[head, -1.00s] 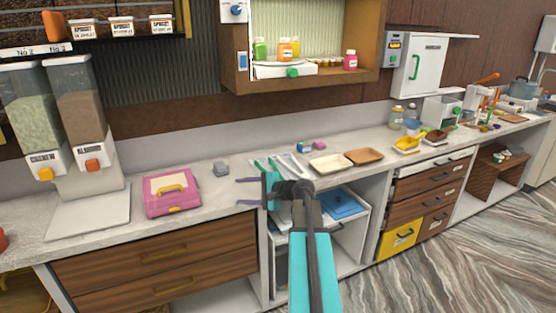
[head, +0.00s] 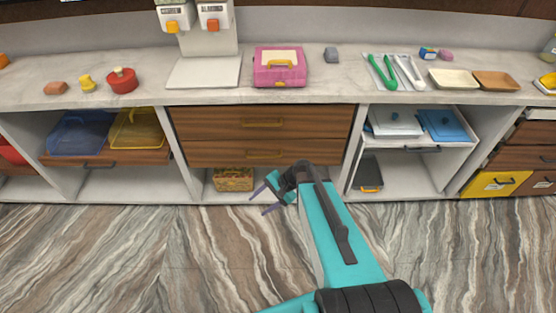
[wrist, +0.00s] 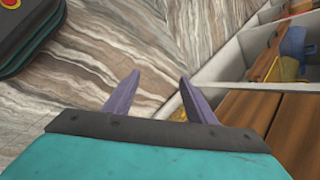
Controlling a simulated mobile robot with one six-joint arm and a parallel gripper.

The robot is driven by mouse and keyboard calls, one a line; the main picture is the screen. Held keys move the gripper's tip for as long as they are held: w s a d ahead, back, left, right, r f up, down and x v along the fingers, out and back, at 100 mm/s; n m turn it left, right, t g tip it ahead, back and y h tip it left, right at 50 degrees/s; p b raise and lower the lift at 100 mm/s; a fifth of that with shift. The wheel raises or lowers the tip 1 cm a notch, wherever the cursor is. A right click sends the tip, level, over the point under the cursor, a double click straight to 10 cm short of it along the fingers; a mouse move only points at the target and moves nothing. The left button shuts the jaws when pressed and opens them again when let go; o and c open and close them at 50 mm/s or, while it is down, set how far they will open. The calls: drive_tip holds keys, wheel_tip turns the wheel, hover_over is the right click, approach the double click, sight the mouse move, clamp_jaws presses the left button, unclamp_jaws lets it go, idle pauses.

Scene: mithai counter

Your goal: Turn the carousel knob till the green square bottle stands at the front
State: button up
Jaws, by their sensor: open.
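My gripper (head: 263,198) is open and empty in front of the lower wooden drawers, below counter height. In the wrist view its two purple fingers (wrist: 157,97) stand apart with only floor and cabinet fronts beyond them. The carousel, its knob and the green square bottle are out of view in both current frames.
A counter (head: 205,95) runs across the head view, carrying a pink box (head: 265,74), green tongs (head: 382,72), a red pot (head: 123,81) and a dispenser (head: 197,38). Wooden drawers (head: 215,122) and open shelves lie below. The marbled floor (head: 150,255) in front is clear.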

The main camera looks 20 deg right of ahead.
drive_tip(key=s+a+f+n+g+h, duration=0.1)
drive_tip(key=s+a+f+n+g, duration=0.1)
drive_tip(key=s+f, duration=0.3)
drive_tip(key=s+a+f+n+g, duration=0.1)
drive_tip(key=s+a+f, duration=0.15)
drive_tip(key=s, duration=0.35)
drive_tip(key=s+d+f+n+g+h, duration=0.2)
drive_tip(key=s+d+n+h, duration=0.1)
drive_tip(key=s, duration=0.6)
drive_tip(key=s+d+f+n+g+h, duration=0.2)
drive_tip(key=s+n, duration=0.3)
drive_tip(key=s, duration=0.3)
drive_tip(key=shift+s+d+f+n+g+h, duration=0.3)
drive_tip(key=shift+s+d+f+g+h, duration=0.15)
drive_tip(key=shift+d+h, duration=0.3)
